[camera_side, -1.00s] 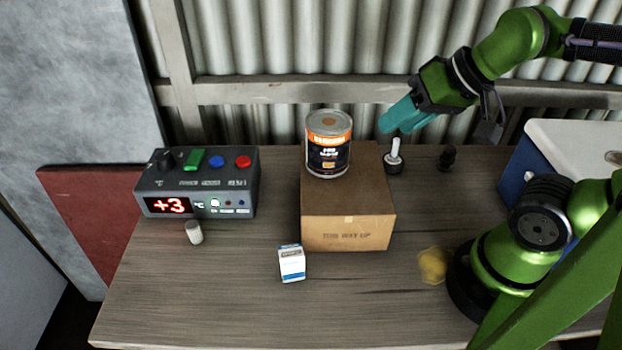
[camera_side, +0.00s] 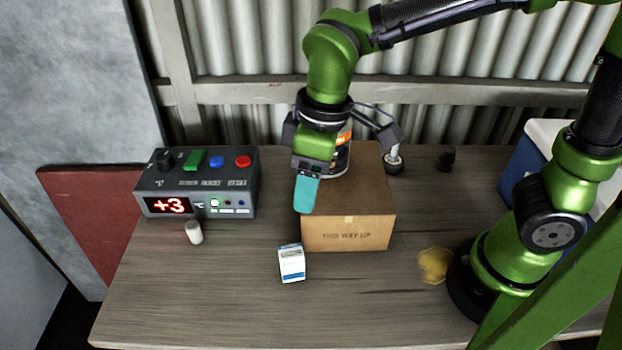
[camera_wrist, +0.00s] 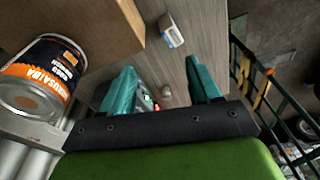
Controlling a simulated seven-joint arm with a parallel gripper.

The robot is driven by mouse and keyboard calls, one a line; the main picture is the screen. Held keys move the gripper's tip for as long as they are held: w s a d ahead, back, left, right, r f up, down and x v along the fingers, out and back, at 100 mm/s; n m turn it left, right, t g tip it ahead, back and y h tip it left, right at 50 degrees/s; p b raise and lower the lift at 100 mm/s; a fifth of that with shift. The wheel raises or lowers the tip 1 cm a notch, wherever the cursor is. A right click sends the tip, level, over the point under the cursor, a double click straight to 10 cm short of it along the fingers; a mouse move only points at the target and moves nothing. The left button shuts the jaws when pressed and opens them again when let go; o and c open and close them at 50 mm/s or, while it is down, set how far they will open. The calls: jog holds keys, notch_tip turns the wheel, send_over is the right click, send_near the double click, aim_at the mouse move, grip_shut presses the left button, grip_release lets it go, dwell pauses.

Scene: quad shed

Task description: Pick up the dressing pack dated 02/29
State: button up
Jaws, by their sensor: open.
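A small white and blue box (camera_side: 291,263), which looks like the dressing pack, stands on the bench in front of the cardboard box. It also shows in the wrist view (camera_wrist: 171,30), beyond my fingertips. Its printing is too small for me to read a date. My gripper (camera_side: 306,208) is above the bench, behind and above the pack, beside the cardboard box's left edge. In the wrist view my gripper (camera_wrist: 158,68) has its two teal fingers wide apart with nothing held between them.
A cardboard box (camera_side: 347,235) carries a paint can (camera_side: 342,158), partly hidden behind my gripper. A control box (camera_side: 197,190) showing +3 stands left, with a small white cylinder (camera_side: 194,232) before it. A blue and white cooler (camera_side: 521,165) is at right.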

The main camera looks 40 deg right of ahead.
aim_at(291, 251)
jog(key=a+f+n, duration=0.1)
jog(key=f, duration=0.3)
jog(key=a+f+n, duration=0.1)
jog(key=f+n, duration=0.1)
jog(key=f, duration=0.1)
jog(key=w+a+f+n+g+h, duration=0.1)
jog(key=f, duration=0.3)
jog(key=shift+a+f+n, duration=0.35)
jog(key=shift+n, duration=0.05)
jog(key=shift+s+a+f, duration=0.1)
jog(key=shift+f, duration=1.25)
jog(key=shift+s+a+f, duration=0.1)
jog(key=shift+f, duration=1.25)
jog(key=shift+c, duration=0.2)
jog(key=c, duration=1)
jog(key=shift+r, duration=0.1)
